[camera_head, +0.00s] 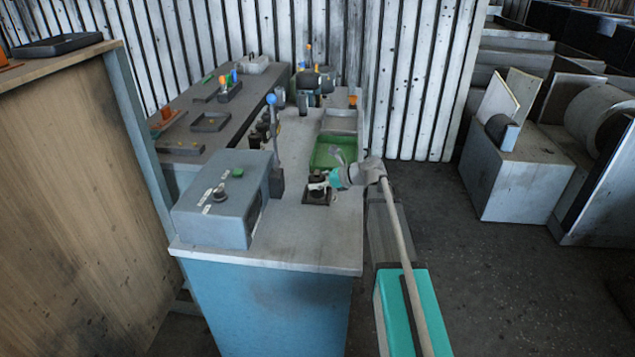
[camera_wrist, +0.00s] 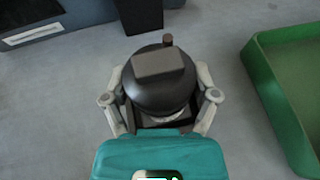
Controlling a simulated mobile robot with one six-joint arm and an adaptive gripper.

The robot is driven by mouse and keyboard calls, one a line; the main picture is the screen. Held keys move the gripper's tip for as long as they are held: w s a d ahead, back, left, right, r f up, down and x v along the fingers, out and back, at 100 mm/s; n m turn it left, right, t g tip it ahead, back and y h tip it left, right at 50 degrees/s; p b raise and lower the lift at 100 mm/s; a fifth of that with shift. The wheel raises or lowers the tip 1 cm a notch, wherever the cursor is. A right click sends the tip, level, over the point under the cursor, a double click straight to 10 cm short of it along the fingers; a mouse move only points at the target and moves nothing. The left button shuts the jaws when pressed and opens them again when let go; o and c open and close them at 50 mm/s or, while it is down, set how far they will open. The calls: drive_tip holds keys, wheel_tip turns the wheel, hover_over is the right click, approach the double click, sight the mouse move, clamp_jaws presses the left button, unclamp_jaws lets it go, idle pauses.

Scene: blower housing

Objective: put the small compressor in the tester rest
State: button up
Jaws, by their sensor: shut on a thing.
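The small compressor (camera_wrist: 160,85) is a black dome with a flat grey block on top and a short brown stub at its far side. My gripper (camera_wrist: 161,92) has a teal body and pale fingers, shut on the compressor from both sides. In the head view my gripper (camera_head: 327,181) is low over the near part of the grey bench. A dark square base, which looks like the tester rest (camera_head: 317,199), lies on the bench directly below it. Dark edges of it show around the compressor's underside in the wrist view. I cannot tell whether the compressor touches it.
A green tray (camera_head: 333,151) lies just beyond my gripper, on the right in the wrist view (camera_wrist: 266,88). A grey box with buttons (camera_head: 222,198) and a post with a blue ball (camera_head: 271,99) stand to the left. The bench front (camera_head: 305,250) is clear.

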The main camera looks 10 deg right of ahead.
drive_tip(key=shift+f, duration=0.15)
drive_tip(key=o, duration=1.2)
drive_tip(key=shift+r, duration=0.2)
drive_tip(key=shift+s+d+r, duration=0.1)
drive_tip(key=shift+s+d, duration=0.05)
drive_tip(key=shift+d, duration=0.05)
drive_tip(key=shift+p+v, duration=2.35)
drive_tip(key=shift+v, duration=3.4)
